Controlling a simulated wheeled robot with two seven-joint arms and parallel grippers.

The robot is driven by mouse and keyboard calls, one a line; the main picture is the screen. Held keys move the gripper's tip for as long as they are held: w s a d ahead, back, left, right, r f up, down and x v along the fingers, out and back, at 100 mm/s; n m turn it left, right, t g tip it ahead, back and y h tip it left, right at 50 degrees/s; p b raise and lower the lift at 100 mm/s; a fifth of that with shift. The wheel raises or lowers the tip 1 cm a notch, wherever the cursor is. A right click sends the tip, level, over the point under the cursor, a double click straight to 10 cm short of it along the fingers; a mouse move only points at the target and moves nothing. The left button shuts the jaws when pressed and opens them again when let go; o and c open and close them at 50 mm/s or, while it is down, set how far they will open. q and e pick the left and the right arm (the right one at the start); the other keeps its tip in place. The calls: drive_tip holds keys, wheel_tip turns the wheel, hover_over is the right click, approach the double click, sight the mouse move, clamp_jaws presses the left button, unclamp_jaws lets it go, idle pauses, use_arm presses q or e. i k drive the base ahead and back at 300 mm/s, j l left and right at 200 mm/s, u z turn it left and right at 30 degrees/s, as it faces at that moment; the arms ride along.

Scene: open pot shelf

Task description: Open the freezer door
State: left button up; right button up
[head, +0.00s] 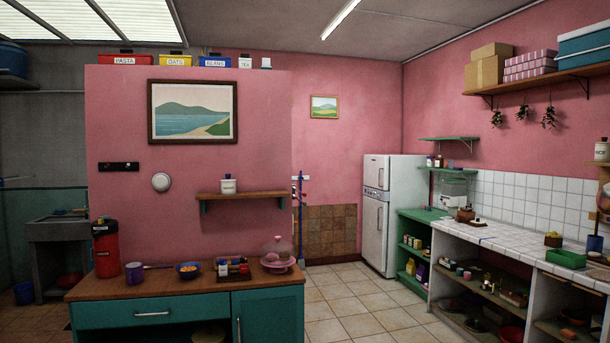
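The white two-door fridge-freezer (391,214) stands at the back, right of centre, against the pink wall. Its smaller upper door, the freezer door (376,172), looks shut. The taller lower door (374,232) also looks shut. Each door has a vertical handle; the handles sit near the seam between the doors. Neither of my grippers shows in the head view.
A wooden-topped teal cabinet (187,286) with several items stands in front, left of centre. A tiled counter (500,240) with open shelves and a green shelf unit (413,257) line the right side. Tiled floor (350,300) is free between them, leading to the fridge.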

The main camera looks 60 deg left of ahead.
sight(376, 168)
drive_tip(key=j+u, duration=0.1)
drive_tip(key=u, duration=1.6)
drive_tip(key=i+l+z, duration=0.2)
drive_tip(key=i, duration=0.6)
drive_tip(key=i+j+z, duration=0.25)
drive_tip(key=i, duration=0.5)
drive_tip(key=i+z, duration=0.2)
drive_tip(key=i, duration=0.6)
drive_tip(key=i+u, duration=0.15)
drive_tip(key=i, duration=0.35)
drive_tip(key=i+u, duration=0.15)
drive_tip(key=i, duration=0.35)
drive_tip(key=i+l+u, duration=0.1)
drive_tip(key=i, duration=0.4)
drive_tip(key=i+l+u, duration=0.15)
drive_tip(key=i, duration=0.35)
drive_tip(key=i+l+u, duration=0.15)
drive_tip(key=i, duration=0.3)
drive_tip(key=i+l+u, duration=0.15)
drive_tip(key=i+l, duration=0.2)
drive_tip(key=i, duration=0.15)
drive_tip(key=i+j+u, duration=0.15)
drive_tip(key=i, duration=1.1)
drive_tip(key=i+j+u, duration=0.15)
drive_tip(key=i, duration=1.15)
